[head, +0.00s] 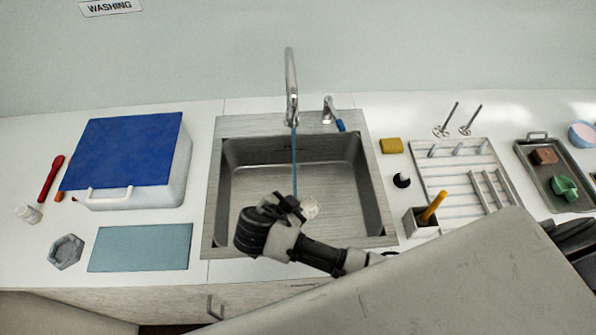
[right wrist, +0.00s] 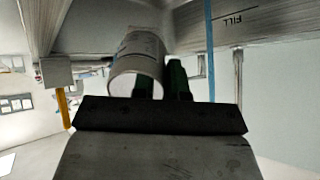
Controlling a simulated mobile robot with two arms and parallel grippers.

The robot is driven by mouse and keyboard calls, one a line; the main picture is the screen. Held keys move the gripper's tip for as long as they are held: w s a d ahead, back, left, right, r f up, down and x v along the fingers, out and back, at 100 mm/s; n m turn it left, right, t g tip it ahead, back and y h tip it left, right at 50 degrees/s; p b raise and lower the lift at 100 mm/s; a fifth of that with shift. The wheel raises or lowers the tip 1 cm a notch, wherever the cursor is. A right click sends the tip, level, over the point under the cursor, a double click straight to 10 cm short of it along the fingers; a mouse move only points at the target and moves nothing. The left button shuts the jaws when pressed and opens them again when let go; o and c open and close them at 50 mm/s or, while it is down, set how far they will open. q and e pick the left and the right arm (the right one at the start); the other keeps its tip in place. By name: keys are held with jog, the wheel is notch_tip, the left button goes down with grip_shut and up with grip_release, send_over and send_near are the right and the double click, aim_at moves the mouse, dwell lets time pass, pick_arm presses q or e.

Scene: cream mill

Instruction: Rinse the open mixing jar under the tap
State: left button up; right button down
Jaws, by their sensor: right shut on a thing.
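The mixing jar is a small pale cylinder; in the head view it (head: 311,208) shows low in the sink, partly hidden by my right gripper (head: 289,205). In the right wrist view the jar (right wrist: 143,52) is tilted, with a round pale end toward the camera. My right gripper's dark green fingers (right wrist: 163,82) are shut on it. The tap (head: 291,85) runs a thin blue stream (head: 294,160) into the sink (head: 330,185). In the right wrist view the stream (right wrist: 210,55) passes to the right of the jar, apart from it in the picture. My left gripper is not in view.
A blue-lidded white box (head: 125,150) and a teal mat (head: 140,248) are left of the sink. Right of it are a yellow sponge (head: 391,146), a holder with a yellow-handled tool (head: 432,207), a drying rack (head: 450,180) and a metal tray (head: 545,180).

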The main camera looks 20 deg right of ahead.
jog(key=shift+s, duration=0.1)
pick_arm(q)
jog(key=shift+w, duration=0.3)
